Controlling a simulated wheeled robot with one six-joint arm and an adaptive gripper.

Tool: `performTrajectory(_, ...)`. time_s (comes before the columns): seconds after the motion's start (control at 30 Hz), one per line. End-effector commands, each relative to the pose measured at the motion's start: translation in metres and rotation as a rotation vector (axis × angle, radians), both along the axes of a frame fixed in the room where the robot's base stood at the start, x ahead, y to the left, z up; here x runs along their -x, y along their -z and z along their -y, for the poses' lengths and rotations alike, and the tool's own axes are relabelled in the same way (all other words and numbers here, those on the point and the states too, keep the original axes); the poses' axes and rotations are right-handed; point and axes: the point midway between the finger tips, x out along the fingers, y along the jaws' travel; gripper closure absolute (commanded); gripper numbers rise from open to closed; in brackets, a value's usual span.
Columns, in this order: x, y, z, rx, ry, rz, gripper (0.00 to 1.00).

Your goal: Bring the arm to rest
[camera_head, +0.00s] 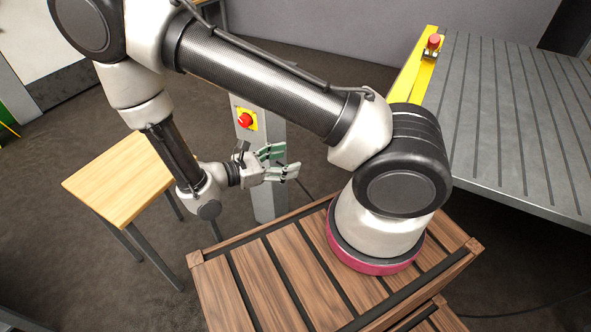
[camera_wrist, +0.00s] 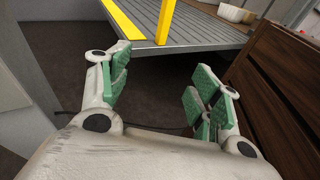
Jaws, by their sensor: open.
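My gripper (camera_head: 284,163) is in the middle of the head view, at the end of my folded arm. Its green-padded fingers point right and stand apart with nothing between them. In the wrist view my gripper (camera_wrist: 158,88) is also open and empty, with dark floor seen between the fingers. The gripper touches nothing that I can see. No tulips show in either view.
A grey post with a red button (camera_head: 245,119) stands close behind the gripper. A small wooden table (camera_head: 115,180) is at the left. A grooved grey table (camera_head: 520,120) with a yellow edge is at the right. In the wrist view, pale bowls (camera_wrist: 232,13) stand on it.

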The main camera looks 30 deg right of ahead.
Motion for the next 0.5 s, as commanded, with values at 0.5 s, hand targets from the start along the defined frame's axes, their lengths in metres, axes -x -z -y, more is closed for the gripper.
performTrajectory(0.5,0.0029,-0.0057,0.0012,-0.022,0.031,0.005,0.37)
